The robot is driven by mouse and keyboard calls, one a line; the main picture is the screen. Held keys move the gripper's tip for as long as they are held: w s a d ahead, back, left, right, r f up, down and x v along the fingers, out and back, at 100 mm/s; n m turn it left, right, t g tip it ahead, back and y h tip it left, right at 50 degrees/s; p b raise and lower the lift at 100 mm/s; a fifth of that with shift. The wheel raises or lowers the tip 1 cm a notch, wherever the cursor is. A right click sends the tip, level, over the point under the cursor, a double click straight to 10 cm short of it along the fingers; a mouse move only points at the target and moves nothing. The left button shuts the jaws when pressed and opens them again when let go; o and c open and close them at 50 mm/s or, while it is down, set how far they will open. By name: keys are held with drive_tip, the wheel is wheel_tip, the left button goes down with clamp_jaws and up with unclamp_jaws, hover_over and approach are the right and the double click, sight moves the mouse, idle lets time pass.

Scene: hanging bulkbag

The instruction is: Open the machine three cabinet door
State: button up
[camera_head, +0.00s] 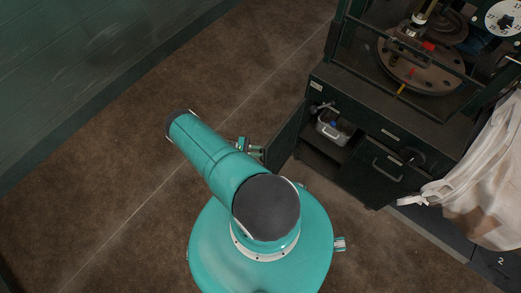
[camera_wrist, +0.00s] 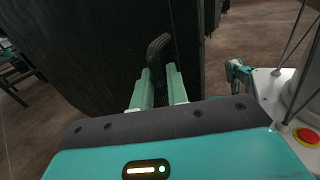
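The dark cabinet door (camera_head: 284,133) stands swung out from the cabinet front (camera_head: 352,178) in the head view. The open compartment shows behind it. In the wrist view the door (camera_wrist: 95,45) fills the upper left and middle, with a black curved handle (camera_wrist: 158,50). My gripper (camera_wrist: 160,82) has one pale green finger on each side of the handle, and the handle fills the gap between them. In the head view my gripper (camera_head: 250,150) is at the door's outer side, partly hidden by my arm. The exact finger contact is hard to see.
A metal container (camera_head: 333,128) sits inside the open compartment. Another cabinet front with a handle (camera_head: 387,170) is to its right. A machine with a round plate (camera_head: 425,65) stands on top. A white bag (camera_head: 485,175) hangs at right. Brown floor (camera_head: 130,150) at left is clear.

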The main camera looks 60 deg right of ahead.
drive_tip(key=shift+w, duration=0.1)
drive_tip(key=v, duration=1.3)
drive_tip(key=shift+w, duration=0.3)
drive_tip(key=shift+a, duration=0.15)
